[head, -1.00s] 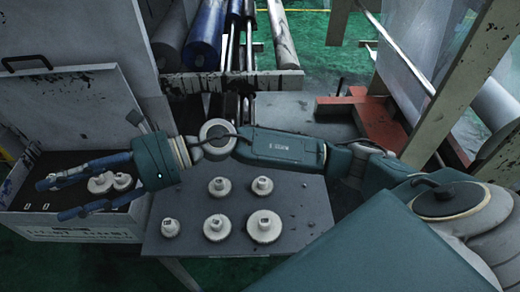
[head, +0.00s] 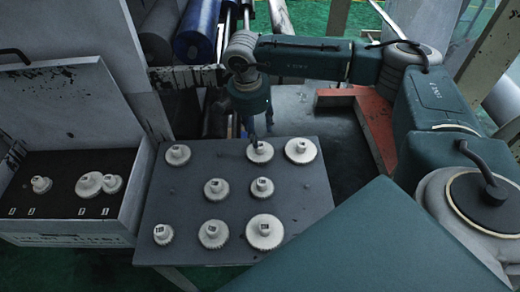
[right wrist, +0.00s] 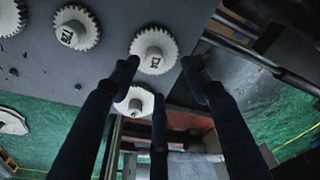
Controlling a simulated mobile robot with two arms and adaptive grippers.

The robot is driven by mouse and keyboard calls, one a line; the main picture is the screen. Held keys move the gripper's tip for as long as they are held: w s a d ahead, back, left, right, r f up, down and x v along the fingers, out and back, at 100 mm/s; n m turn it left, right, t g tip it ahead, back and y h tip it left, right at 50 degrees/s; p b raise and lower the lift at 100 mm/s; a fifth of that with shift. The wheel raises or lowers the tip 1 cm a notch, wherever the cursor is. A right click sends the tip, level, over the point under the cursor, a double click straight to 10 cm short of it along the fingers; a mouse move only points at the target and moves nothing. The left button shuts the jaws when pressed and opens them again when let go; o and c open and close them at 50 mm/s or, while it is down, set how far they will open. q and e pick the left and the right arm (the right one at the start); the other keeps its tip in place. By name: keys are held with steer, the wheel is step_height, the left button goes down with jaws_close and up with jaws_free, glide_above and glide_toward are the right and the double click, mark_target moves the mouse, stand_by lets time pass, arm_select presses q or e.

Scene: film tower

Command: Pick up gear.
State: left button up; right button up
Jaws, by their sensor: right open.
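Several pale toothed gears with raised hubs stand on the grey table. My right gripper (head: 260,128) points down at the table's back edge, just behind a back-row gear (head: 260,151). In the right wrist view its dark fingers (right wrist: 158,80) are spread and hold nothing. One gear (right wrist: 153,50) shows just beyond the fingertips, with a mark on its hub. A second gear (right wrist: 135,102) is partly hidden by the fingers. Other table gears are at the back right (head: 301,150), back left (head: 178,154) and front right (head: 265,232). My left gripper is not in view.
An open box (head: 75,225) stands left of the grey table (head: 185,205) and holds three gears, two close together (head: 90,185). Rollers (head: 198,30) and a frame stand behind the table. A red-brown bracket (head: 375,130) lies at the back right.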

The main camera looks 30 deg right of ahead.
mark_target(260, 146)
steer(key=f, duration=0.2)
steer(key=f+p, duration=0.2)
steer(key=f, duration=0.1)
steer(key=shift+s+d+f, duration=0.3)
steer(key=shift+s+d, duration=0.05)
steer(key=shift+f, duration=0.25)
steer(key=shift+w, duration=0.1)
jaws_close()
